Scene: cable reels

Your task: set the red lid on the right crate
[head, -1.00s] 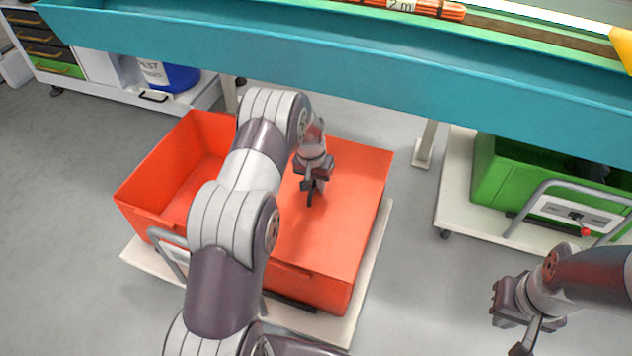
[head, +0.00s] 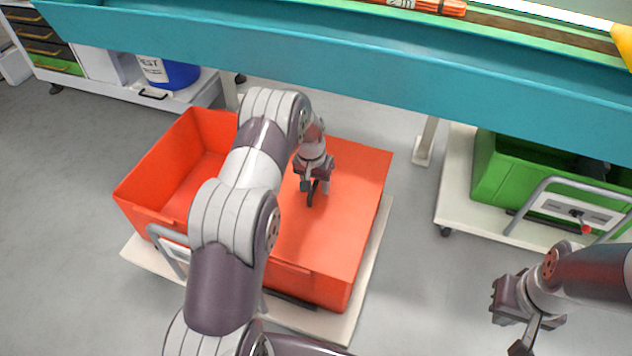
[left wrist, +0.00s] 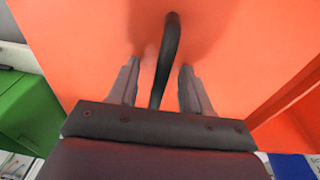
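The red lid (head: 345,205) lies over the right red crate (head: 310,285) in the head view, its right edge along the crate wall. Its dark handle (head: 311,194) stands near the middle; the left wrist view shows this handle (left wrist: 168,60) as a curved strip. My left gripper (head: 316,188) is just above the lid. In the left wrist view its two fingers (left wrist: 160,88) are apart, with the handle between them and gaps on both sides. My arm hides part of the lid's left side. My right gripper (head: 522,338) hangs over the floor at lower right, its fingers partly hidden.
An open red crate (head: 153,180) stands left of the lid, on the same pale cart (head: 345,322). A teal trough (head: 350,65) crosses above. A green crate (head: 490,170) stands on another cart to the right, with bare floor between.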

